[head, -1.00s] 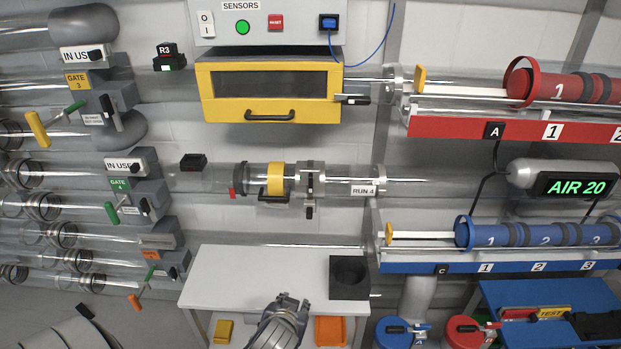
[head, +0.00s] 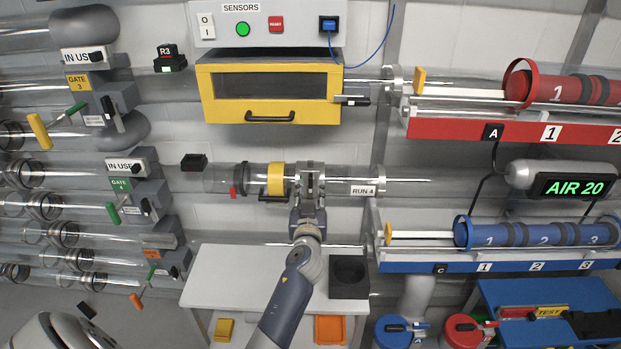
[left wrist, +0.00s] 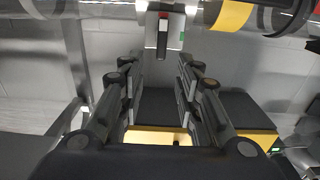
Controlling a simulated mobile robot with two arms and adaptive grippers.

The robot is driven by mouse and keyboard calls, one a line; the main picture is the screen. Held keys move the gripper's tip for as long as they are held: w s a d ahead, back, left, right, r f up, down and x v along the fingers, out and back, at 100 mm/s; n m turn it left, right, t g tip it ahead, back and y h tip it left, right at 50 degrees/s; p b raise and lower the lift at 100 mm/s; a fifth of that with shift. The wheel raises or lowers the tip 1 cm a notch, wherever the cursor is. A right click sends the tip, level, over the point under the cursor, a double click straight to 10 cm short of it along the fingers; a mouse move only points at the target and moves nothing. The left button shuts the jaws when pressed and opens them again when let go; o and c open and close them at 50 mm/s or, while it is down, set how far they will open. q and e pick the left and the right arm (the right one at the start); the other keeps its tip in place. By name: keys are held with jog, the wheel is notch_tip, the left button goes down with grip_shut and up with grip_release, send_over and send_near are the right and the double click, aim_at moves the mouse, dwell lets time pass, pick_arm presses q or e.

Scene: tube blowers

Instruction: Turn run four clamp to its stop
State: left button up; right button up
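The run four tube carries a RUN 4 label (head: 363,190) in the head view. The run four clamp (head: 311,168) is a grey band around this tube, right of a yellow ring (head: 276,179). My left gripper (head: 308,192) is just below the clamp and hides its lower part. In the left wrist view, the clamp's dark handle (left wrist: 163,38) lies between the lines of my open left gripper's fingers (left wrist: 158,85), beyond their tips. The fingers are apart with nothing held, and I see no contact. My right gripper is not in view.
A yellow drawer box (head: 268,117) is above the tube. A white table (head: 235,275) with a black square block (head: 349,278) stands below. Gate 4 (head: 120,184) is at left. A blue rack (head: 480,266) is at lower right.

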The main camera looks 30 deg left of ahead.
aim_at(311, 179)
pick_arm(q)
jog(key=shift+x, duration=3)
jog(key=shift+c, duration=0.2)
grip_shut()
